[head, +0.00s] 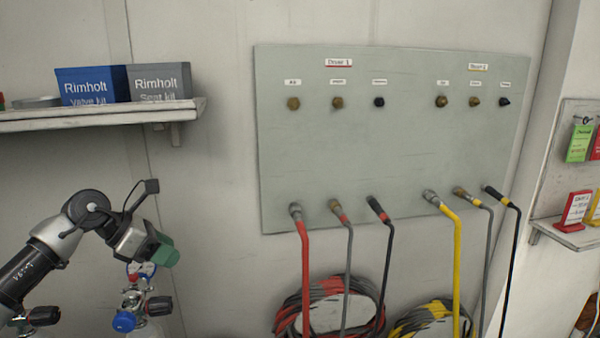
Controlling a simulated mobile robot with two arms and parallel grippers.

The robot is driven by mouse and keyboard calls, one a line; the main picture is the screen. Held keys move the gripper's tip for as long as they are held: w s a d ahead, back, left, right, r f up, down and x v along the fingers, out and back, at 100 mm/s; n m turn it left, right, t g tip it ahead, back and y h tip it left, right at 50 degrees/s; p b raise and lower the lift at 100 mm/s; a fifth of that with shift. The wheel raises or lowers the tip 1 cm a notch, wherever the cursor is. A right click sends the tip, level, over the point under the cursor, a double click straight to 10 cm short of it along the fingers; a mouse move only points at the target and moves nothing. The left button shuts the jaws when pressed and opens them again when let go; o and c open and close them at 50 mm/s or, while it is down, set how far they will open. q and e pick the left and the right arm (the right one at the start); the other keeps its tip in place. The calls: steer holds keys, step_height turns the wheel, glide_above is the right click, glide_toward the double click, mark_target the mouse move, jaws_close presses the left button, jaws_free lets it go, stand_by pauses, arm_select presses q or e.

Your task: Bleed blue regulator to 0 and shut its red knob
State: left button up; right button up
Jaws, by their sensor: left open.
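A metal regulator (135,298) with a blue round cap (124,321) stands low at the left, on top of a pale cylinder cut off by the lower edge. A black knob (160,305) sticks out on its right side. A small red part with a blue ring (134,276) shows at its top; I cannot tell whether it is the red knob. Gauge readings are not legible. My left gripper (160,252), with green at its end, is open just above the regulator and partly overlaps its top. I cannot tell whether it touches. My right gripper is not in view.
Another black valve knob (45,316) is at the lower left. A shelf (100,116) holds a blue box (92,86) and a grey box (159,82). A grey wall panel (310,150) carries several fittings and hoses. Coiled red hose (290,312) hangs right of the regulator.

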arm_select(q)
steer(key=s+d+f+n+t+h, duration=0.1)
steer(key=s+d+n+t+h, duration=0.1)
steer(key=d+n+t+h, duration=0.4)
steer(key=s+d+f+n+t+h, duration=0.1)
steer(key=s+d+n+t+h, duration=0.15)
steer(key=d+n+t, duration=0.5)
steer(key=s+a+f+n+g+y, duration=0.25)
steer(key=s+f+n+y, duration=0.5)
steer(key=n, duration=0.55)
steer(key=s+a+f+n+g+y, duration=0.25)
steer(key=s+f+n+y, duration=0.25)
steer(key=f+n+y, duration=0.65)
steer(key=s+f+n+g+h, duration=0.1)
steer(key=s+f+n+g, duration=0.3)
steer(key=s, duration=0.6)
steer(key=s+f+n+g+h, duration=0.1)
steer(key=s+n+g+h, duration=0.1)
steer(key=s+g, duration=0.5)
steer(key=s+f, duration=0.3)
steer(key=f, duration=2.4)
steer(key=s+a+f, duration=0.3)
steer(key=s+f, duration=1.2)
steer(key=s, duration=0.1)
steer(key=shift+a+g, duration=0.15)
steer(key=shift+g, duration=0.3)
steer(key=shift+f+y, duration=0.1)
steer(key=shift+y, duration=0.15)
steer(key=shift+c, duration=0.2)
